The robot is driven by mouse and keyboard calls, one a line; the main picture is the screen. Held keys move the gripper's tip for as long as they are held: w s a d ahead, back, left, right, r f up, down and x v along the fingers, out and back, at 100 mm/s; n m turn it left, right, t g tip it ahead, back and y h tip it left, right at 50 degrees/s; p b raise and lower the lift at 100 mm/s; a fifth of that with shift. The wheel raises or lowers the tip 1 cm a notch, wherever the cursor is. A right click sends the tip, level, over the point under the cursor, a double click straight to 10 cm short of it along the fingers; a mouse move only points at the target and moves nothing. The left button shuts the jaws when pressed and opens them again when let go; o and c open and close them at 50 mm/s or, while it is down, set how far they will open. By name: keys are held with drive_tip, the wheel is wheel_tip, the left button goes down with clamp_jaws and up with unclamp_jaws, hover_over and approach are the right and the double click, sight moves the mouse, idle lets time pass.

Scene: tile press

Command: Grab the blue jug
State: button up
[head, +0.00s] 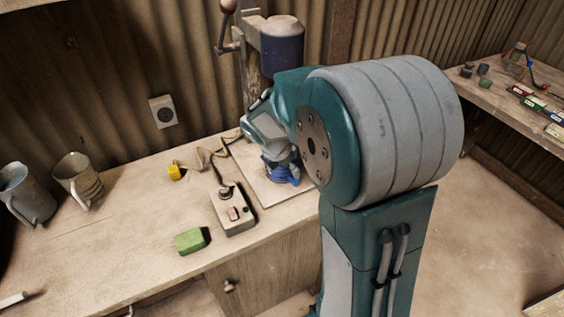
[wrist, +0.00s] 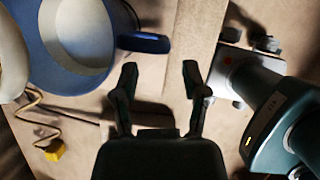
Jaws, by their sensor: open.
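In the wrist view, a round blue vessel that looks like the blue jug (wrist: 68,82) fills the upper left, seen from above. A darker blue handle (wrist: 145,43) sticks out from its right side. My gripper (wrist: 159,70) is open, its two dark fingers apart with nothing between them. The handle lies just beyond the fingertips, nearer the left one; I see no contact. In the head view, a bit of blue (head: 285,177) shows below my wrist on the pale board; the rest is hidden by my arm.
A press with a dark blue cylinder (head: 282,47) stands behind my arm. A control box (head: 232,210), a green block (head: 189,241) and a yellow plug (head: 174,172) lie on the bench. A grey-blue mug (head: 25,190) and a beige mug (head: 78,178) stand at left.

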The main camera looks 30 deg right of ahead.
sight(296, 183)
drive_tip(key=x, duration=0.5)
drive_tip(key=shift+s+d+r, duration=0.1)
drive_tip(key=shift+s+d, duration=0.05)
drive_tip(key=shift+d, duration=0.25)
drive_tip(key=shift+f, duration=0.35)
drive_tip(key=shift+a, duration=0.2)
clamp_jaws()
drive_tip(key=shift+d+r, duration=0.1)
